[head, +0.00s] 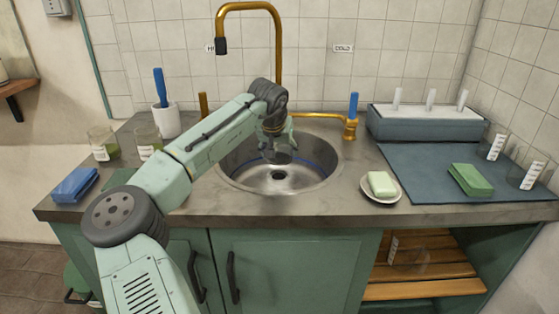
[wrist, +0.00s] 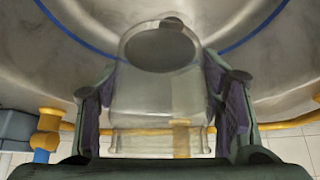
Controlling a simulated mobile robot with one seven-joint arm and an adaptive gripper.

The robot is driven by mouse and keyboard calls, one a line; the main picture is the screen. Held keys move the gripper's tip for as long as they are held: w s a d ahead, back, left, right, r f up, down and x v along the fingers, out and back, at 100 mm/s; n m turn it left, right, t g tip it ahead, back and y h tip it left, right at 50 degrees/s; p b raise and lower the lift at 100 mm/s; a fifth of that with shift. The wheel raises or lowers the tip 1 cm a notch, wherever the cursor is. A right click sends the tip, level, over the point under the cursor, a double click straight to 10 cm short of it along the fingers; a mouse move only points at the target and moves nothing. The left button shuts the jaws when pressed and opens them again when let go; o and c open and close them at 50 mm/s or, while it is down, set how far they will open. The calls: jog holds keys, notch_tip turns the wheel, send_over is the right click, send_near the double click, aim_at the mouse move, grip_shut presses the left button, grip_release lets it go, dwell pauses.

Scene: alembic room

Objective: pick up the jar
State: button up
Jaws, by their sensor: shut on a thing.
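A clear glass jar (wrist: 160,88) sits between the two fingers of my gripper in the wrist view, with its wide round end toward the sink basin. My gripper (wrist: 160,100) is shut on the jar, one dark pad on each side of the glass. In the head view my gripper (head: 279,148) hangs over the steel sink (head: 236,178). There the jar is hard to make out against the basin and my gripper. I cannot tell from these views whether the jar touches the basin.
A brass faucet (head: 280,50) rises behind my arm. Jars with green contents (head: 103,145) and a blue sponge (head: 74,185) stand on the left. A soap dish (head: 381,191), a blue mat (head: 430,180) and a drying rack (head: 425,123) are on the right. The front right counter is partly clear.

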jog(key=shift+r, duration=3)
jog(key=shift+r, duration=0.25)
jog(key=p, duration=0.2)
jog(key=shift+r+g+p, duration=0.15)
jog(key=shift+g+p, duration=0.15)
jog(key=shift+g, duration=0.1)
jog(key=g+p, duration=0.1)
jog(key=p, duration=0.6)
jog(key=shift+g, duration=0.3)
jog(key=shift+w+d+g+y+p, duration=0.1)
jog(key=shift+g+y+p, duration=0.25)
jog(key=shift+g, duration=0.85)
jog(key=shift+f+b, duration=0.25)
jog(key=shift+b, duration=0.4)
jog(key=shift+t+b, duration=0.3)
jog(key=shift+b, duration=0.7)
